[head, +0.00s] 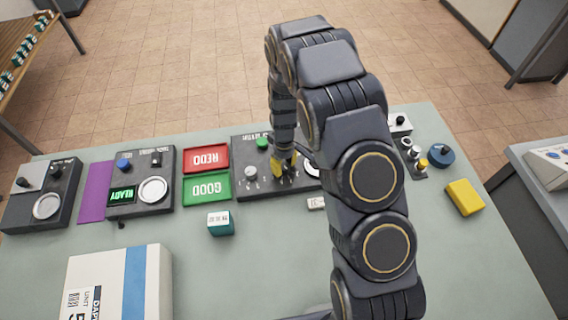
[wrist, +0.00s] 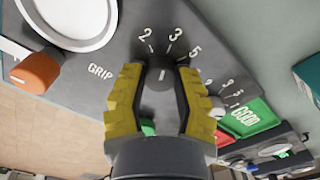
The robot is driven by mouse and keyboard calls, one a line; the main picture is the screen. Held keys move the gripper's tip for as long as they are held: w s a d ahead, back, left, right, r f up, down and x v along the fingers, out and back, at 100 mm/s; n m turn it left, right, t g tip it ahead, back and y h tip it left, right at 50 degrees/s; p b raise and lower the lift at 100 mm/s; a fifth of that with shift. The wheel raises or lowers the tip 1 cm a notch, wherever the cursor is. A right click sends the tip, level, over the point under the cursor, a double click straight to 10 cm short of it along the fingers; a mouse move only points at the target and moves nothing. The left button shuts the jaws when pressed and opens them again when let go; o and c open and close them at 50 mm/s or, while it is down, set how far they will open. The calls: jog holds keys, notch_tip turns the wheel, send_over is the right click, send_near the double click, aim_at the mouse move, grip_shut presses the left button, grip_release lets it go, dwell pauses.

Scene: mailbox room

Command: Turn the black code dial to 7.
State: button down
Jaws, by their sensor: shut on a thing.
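The black code dial (wrist: 160,87) is between my gripper's yellow fingers (wrist: 157,95) in the wrist view. The fingers are shut on its sides. A short white mark on the dial points toward the printed numbers, roughly between 2 and 3; exactly which one I cannot tell. The numbers 2, 3 and 5 show around it; I cannot make out a 7 beside this dial. In the head view my gripper (head: 284,166) reaches down onto the dark panel (head: 240,190), and it hides most of the dial.
A pale knob (head: 251,172) and a green button (head: 262,143) are on the same panel. An orange-ended lever (wrist: 36,72) and a round white plate (wrist: 68,18) lie beside the dial. Red (head: 206,157) and green (head: 207,188) trays, a teal cube (head: 220,224) and a yellow block (head: 465,197) are nearby.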

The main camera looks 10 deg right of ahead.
jog(key=m, duration=0.4)
jog(key=shift+m, duration=0.4)
jog(key=m, duration=0.3)
jog(key=shift+m, duration=0.3)
jog(key=m, duration=0.4)
jog(key=shift+m, duration=2.1)
jog(key=c, duration=0.7)
grip_release()
